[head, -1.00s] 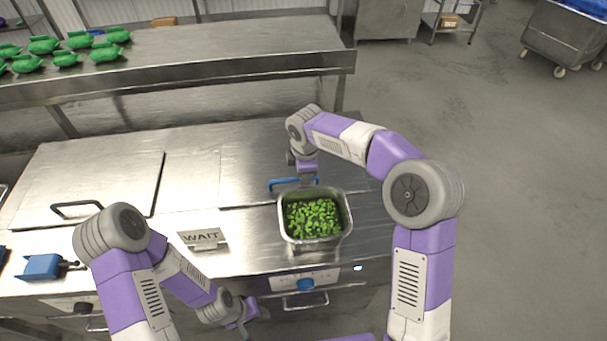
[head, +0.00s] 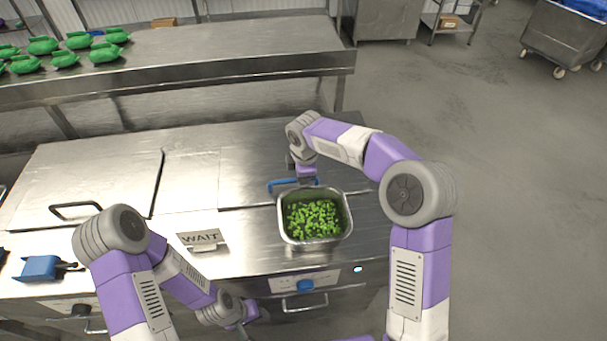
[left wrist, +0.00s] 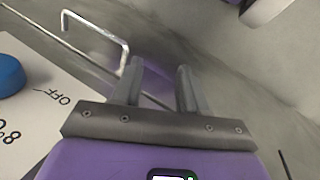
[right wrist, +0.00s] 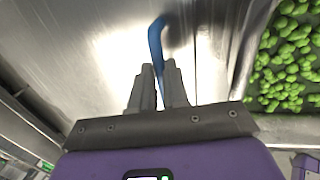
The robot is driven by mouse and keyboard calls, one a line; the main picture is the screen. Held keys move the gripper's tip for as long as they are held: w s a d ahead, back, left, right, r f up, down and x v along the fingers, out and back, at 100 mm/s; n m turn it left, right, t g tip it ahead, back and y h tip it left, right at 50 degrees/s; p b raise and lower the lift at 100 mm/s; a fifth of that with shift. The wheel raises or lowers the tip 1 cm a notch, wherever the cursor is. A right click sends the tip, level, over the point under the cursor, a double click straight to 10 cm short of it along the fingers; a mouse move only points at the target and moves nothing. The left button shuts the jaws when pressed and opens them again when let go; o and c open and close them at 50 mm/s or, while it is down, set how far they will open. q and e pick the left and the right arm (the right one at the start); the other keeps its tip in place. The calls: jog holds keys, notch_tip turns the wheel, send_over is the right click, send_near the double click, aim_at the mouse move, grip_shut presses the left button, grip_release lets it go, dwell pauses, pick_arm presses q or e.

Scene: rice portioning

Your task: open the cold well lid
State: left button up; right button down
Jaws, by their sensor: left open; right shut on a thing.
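The steel lid with the blue handle (head: 285,185) lies flat on the counter's right half; its bare surface (head: 245,165) shows left of my right arm. My right gripper (right wrist: 158,75) is shut on the blue handle (right wrist: 156,40), which passes between its fingertips. In the head view the right fingers are mostly hidden behind the wrist and a green-filled pan. A second lid (head: 95,180) with a black handle (head: 75,208) lies flat at the left. My left gripper (left wrist: 158,72) is open and empty, low at the counter's front near a metal pull handle (left wrist: 95,38).
A steel pan (head: 347,225) of green pieces stands close beside the blue handle. A WAIT sign (head: 202,238) stands on the counter between the arms. A blue scoop (head: 40,267) lies at the front left.

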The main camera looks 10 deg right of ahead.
pick_arm(q)
jog(key=shift+r, duration=0.1)
pick_arm(e)
jog(key=shift+r, duration=0.1)
jog(key=shift+w+r+p, duration=0.3)
jog(key=shift+r+p, duration=0.6)
jog(key=shift+p, duration=0.15)
pick_arm(q)
notch_tip(320, 180, up, 18)
jog(key=p, duration=1.6)
jog(key=shift+s, duration=0.3)
pick_arm(e)
jog(key=w+r, duration=0.7)
jog(key=r, duration=0.3)
jog(key=shift+d, duration=0.15)
pick_arm(q)
jog(key=shift+c, duration=0.4)
pick_arm(e)
jog(key=shift+w, duration=0.1)
